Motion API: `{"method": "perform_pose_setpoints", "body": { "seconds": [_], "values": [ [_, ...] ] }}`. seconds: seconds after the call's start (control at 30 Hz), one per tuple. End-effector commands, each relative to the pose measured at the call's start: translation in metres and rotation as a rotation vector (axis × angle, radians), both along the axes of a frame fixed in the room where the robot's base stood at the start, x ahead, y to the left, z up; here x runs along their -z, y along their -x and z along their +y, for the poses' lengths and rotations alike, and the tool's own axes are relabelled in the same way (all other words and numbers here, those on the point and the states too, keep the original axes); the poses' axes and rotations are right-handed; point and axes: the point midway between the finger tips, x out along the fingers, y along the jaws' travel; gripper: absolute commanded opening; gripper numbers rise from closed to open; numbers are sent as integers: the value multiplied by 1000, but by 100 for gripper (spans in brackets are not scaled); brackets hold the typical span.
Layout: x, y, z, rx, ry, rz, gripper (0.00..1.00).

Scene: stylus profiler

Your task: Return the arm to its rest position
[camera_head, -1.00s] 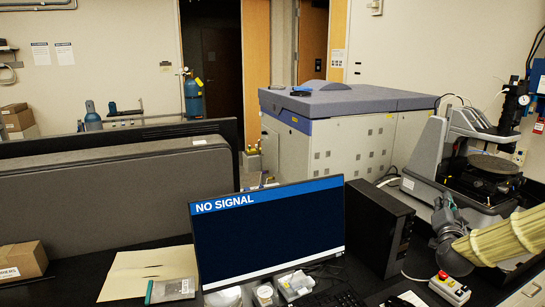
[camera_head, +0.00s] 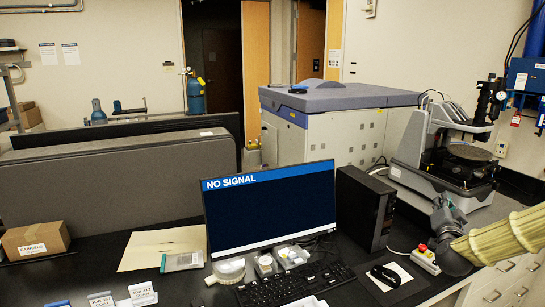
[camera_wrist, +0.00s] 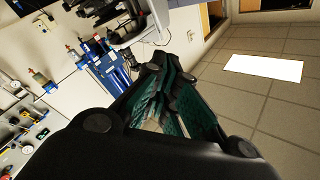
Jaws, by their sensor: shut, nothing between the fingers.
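My arm (camera_head: 500,240), in a pale yellow sleeve with a grey joint, reaches in from the right edge of the head view, in front of the stylus profiler (camera_head: 455,165). My gripper (camera_wrist: 165,82) shows in the wrist view with black links and teal finger pads. Its fingers are together with nothing between them. It hangs over open space, apart from the objects behind it.
The black bench holds a monitor (camera_head: 268,208), a computer tower (camera_head: 362,208), a keyboard (camera_head: 295,286), a red-button box (camera_head: 425,259) and a cardboard box (camera_head: 35,241). The wrist view shows tiled floor (camera_wrist: 250,100) at right and blue wall-mounted equipment (camera_wrist: 105,68) at upper left.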

Motion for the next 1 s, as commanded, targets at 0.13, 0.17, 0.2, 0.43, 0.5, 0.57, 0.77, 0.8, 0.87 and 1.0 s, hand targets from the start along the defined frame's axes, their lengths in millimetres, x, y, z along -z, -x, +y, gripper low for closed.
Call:
{"method": "perform_pose_setpoints", "body": {
  "seconds": [0.13, 0.17, 0.2, 0.43, 0.5, 0.57, 0.77, 0.8, 0.87, 1.0],
  "values": [
    [19, 2, 11, -22, 9, 48, 0],
    [24, 3, 13, -26, 10, 58, 0],
    [30, 4, 17, -33, 12, 75, 0],
    [74, 11, 43, -82, 28, 181, 0],
    [89, 13, 54, -103, 34, 219, 0],
    [106, 17, 66, -123, 40, 260, 0],
    [184, 44, 115, -215, 65, 452, 0],
    [203, 53, 125, -237, 71, 500, 0],
    [230, 68, 141, -269, 79, 571, 0],
    [290, 110, 175, -343, 96, 737, 0]
  ]
}}
